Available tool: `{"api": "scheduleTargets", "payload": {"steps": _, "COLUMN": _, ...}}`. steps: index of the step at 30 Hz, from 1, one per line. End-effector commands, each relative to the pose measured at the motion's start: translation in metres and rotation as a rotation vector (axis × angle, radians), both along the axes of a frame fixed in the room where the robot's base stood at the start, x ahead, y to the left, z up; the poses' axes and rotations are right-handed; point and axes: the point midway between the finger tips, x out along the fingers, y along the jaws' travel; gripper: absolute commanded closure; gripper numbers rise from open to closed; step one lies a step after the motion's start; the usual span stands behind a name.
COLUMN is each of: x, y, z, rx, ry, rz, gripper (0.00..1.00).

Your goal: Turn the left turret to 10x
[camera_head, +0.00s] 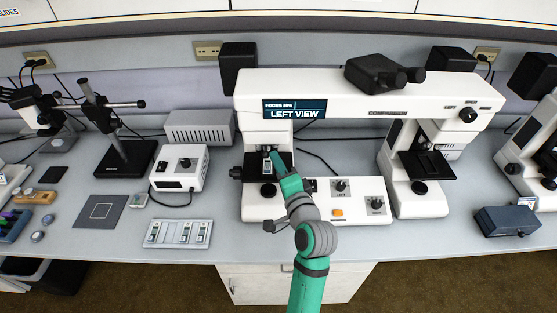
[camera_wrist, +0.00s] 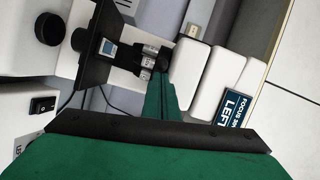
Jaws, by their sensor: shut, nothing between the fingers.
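The white comparison microscope (camera_head: 350,98) stands on the bench with a left and a right body. In the wrist view the left turret (camera_wrist: 149,55) shows as dark and silvery objective barrels below the white left head (camera_wrist: 190,65). My gripper (camera_head: 271,154) reaches up to the left body, in front of the turret, and hides most of it in the head view. In the wrist view my gripper (camera_wrist: 161,72) is shut and empty, its tips at or very near the barrels; contact cannot be told. The magnification marks are too small to read.
The black left stage (camera_wrist: 97,45) with a blue-labelled slide (camera_wrist: 108,47) lies close to the barrels. A screen (camera_head: 295,109) reads "LEFT VIEW". The control panel (camera_head: 350,205) and right body (camera_head: 408,170) stand to the right. A slide tray (camera_head: 178,233) lies at left front.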

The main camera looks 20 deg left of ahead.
Motion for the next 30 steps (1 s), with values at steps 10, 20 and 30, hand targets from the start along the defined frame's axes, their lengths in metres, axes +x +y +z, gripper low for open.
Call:
{"api": "scheduleTargets", "payload": {"steps": 10, "x": 0.001, "y": -0.01, "z": 0.003, "rx": 0.001, "ry": -0.001, "rz": 0.006, "gripper": 1.0}}
{"api": "scheduleTargets", "payload": {"steps": 20, "x": -0.035, "y": -0.049, "z": 0.008, "rx": 0.001, "ry": 0.001, "rz": 0.009, "gripper": 1.0}}
{"api": "scheduleTargets", "payload": {"steps": 30, "x": -0.082, "y": -0.069, "z": 0.011, "rx": 0.0, "ry": 0.001, "rz": 0.011, "gripper": 1.0}}
